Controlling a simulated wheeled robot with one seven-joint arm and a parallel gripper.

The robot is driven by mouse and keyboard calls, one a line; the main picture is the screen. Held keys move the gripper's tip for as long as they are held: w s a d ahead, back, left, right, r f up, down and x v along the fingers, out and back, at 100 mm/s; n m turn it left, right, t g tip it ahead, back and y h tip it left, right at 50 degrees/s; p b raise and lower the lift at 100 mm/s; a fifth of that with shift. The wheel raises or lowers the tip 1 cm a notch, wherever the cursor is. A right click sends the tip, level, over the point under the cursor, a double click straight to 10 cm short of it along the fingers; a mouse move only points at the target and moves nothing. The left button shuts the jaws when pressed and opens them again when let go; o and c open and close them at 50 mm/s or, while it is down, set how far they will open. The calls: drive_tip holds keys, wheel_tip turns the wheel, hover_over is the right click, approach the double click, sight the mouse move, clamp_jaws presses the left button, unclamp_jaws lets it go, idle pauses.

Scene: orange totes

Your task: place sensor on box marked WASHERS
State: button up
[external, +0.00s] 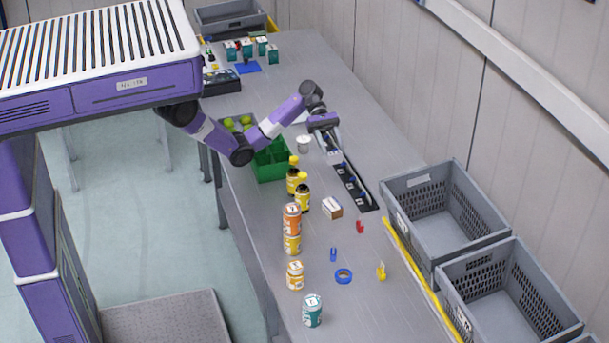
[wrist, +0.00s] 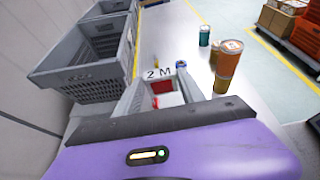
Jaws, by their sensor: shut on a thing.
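My gripper (external: 335,152) is over the long black tray (external: 368,203) on the table in the external view. In the wrist view my gripper (wrist: 160,82) is shut, with a small pale thing marked "2 M" (wrist: 158,73) across its fingertips. I cannot tell if this is the sensor. The tray holds several small blue and dark parts. A small white and brown box (external: 332,208) sits on the table in front of the tray. I cannot read WASHERS on it or on any other box.
Two grey crates (external: 433,262) stand along the right edge. A green divided bin (external: 271,171) is left of my gripper. Small red, blue and yellow items lie in front.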

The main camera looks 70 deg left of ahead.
wheel_tip(320, 180, down, 19)
drive_tip(key=shift+r, duration=0.2)
drive_tip(key=shift+f, duration=0.15)
idle(0.3)
drive_tip(key=o, duration=1.4)
drive_tip(key=shift+c, duration=0.2)
drive_tip(key=shift+r, duration=0.2)
drive_tip(key=b+v, duration=0.1)
drive_tip(key=v, duration=1.1)
drive_tip(key=shift+b, duration=0.4)
drive_tip(key=shift+f, duration=0.1)
